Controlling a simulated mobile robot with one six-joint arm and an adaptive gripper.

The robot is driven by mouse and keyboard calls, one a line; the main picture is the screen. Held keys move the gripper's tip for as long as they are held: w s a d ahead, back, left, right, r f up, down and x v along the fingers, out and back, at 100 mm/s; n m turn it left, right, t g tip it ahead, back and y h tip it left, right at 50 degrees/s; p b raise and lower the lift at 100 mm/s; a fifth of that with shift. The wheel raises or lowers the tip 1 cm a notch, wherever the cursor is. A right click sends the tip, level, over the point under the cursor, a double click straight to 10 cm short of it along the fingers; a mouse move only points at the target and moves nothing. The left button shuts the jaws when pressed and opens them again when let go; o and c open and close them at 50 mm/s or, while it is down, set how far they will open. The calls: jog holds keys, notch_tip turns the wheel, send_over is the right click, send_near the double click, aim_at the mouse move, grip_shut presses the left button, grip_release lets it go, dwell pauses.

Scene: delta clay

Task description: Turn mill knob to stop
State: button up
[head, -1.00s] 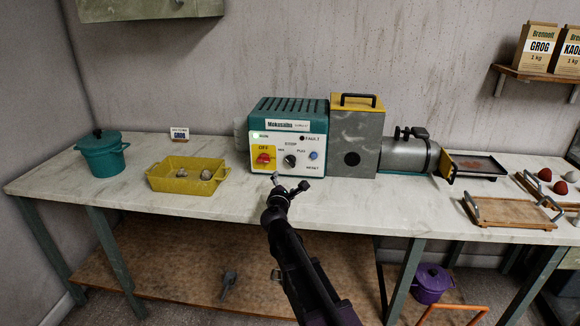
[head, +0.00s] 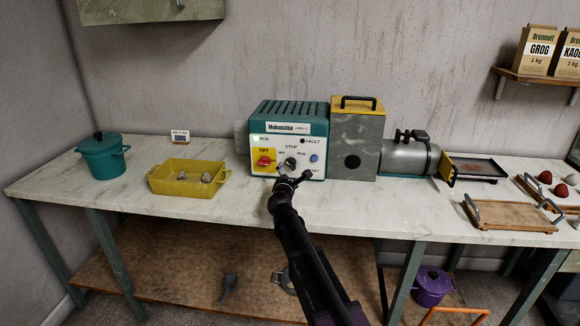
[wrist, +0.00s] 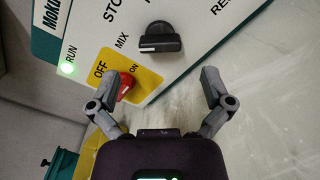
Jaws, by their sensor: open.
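The mill control box (head: 288,140) stands on the bench with a white front panel and teal housing. Its black selector knob (head: 289,162) sits below the STOP label, between MIX and PUG; in the wrist view the knob (wrist: 160,38) has a pale mark on the side towards MIX. My gripper (head: 293,181) is open and empty, just in front of the panel's lower edge. In the wrist view its fingers (wrist: 158,75) are spread wide, with the knob ahead between their directions and not touched.
A red switch (wrist: 126,86) on a yellow OFF/ON plate is left of the knob, close to my left finger. The green RUN light (wrist: 67,69) is lit. A yellow tray (head: 165,188) lies left; the grey mill body (head: 356,135) stands right. The bench in front is clear.

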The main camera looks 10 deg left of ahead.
aim_at(290, 166)
jog(key=shift+w+d, duration=0.1)
jog(key=shift+w, duration=2.85)
jog(key=c, duration=1.1)
jog(key=shift+a, duration=0.2)
jog(key=shift+d, duration=0.1)
